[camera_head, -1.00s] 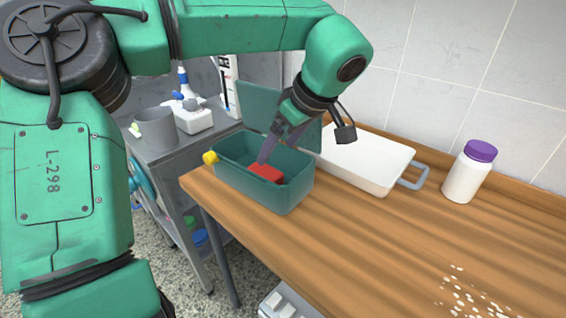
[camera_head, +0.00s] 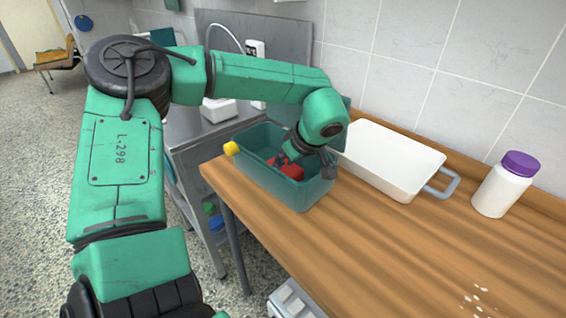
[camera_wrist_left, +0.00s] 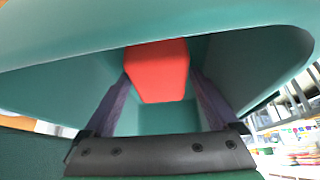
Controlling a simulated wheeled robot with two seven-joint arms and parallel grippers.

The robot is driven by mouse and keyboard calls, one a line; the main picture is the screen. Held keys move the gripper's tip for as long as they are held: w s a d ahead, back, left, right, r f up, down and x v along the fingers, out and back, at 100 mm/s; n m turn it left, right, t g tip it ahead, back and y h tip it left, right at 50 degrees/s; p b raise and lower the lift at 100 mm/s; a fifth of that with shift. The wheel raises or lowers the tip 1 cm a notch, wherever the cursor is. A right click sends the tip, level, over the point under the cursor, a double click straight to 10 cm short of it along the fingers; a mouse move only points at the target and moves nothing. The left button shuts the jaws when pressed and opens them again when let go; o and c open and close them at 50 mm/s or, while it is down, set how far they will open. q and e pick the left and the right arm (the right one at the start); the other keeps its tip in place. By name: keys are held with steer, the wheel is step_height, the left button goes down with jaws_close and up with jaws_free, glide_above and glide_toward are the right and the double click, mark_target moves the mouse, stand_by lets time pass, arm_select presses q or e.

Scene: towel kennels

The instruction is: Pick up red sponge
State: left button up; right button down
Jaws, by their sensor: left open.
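The red sponge (camera_head: 287,170) lies inside the teal bin (camera_head: 262,178) at the left end of the wooden table. My left gripper (camera_head: 283,162) reaches down into the bin at the sponge. In the left wrist view the red sponge (camera_wrist_left: 158,70) sits between the two open fingers of the gripper (camera_wrist_left: 160,90), with the bin walls around it. A gap to each finger seems to show, but contact is hard to tell. In the head view the hand hides part of the sponge. My right gripper is out of view.
A white tray (camera_head: 377,178) with a grey handle stands right of the bin. A white bottle with a purple cap (camera_head: 502,186) stands farther right. White bits (camera_head: 478,300) lie on the table (camera_head: 400,250), whose middle is clear.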

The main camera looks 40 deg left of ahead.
arm_select(q)
steer(key=c, duration=1.1)
steer(key=shift+r, duration=0.1)
step_height(320, 180, up, 14)
steer(key=f, duration=0.1)
step_height(320, 180, up, 15)
steer(key=p, duration=0.4)
glide_above(286, 167)
steer(key=shift+s, duration=0.1)
